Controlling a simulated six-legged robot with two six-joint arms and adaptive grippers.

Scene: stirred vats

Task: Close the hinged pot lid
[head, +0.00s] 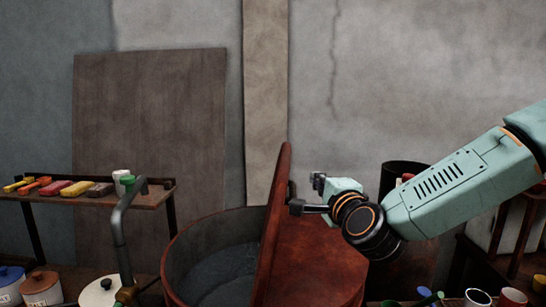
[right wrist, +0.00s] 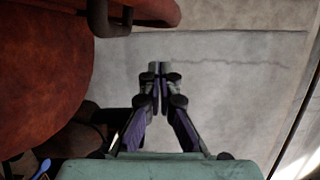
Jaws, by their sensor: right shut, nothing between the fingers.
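A rust-red lid (head: 274,225) stands steeply raised, almost edge-on, beside the opening of a round pot (head: 175,266) with a grey inside. A dark handle (head: 291,190) sits on the lid's right face. The handle also shows at the upper left of the right wrist view (right wrist: 105,20), with the lid's edge (right wrist: 155,10). My right gripper (head: 297,207) is to the right of the lid, close to the handle. Its fingertips (right wrist: 160,68) are together and empty, apart from the handle in the wrist view. My left gripper is out of view.
A rust-red surface (head: 318,250) lies right of the lid under my right gripper. A bent grey pipe (head: 119,235) rises in front at the left. A shelf (head: 150,199) with coloured blocks stands behind it. Cups (head: 477,298) and a dark cylinder (head: 402,172) are at the right.

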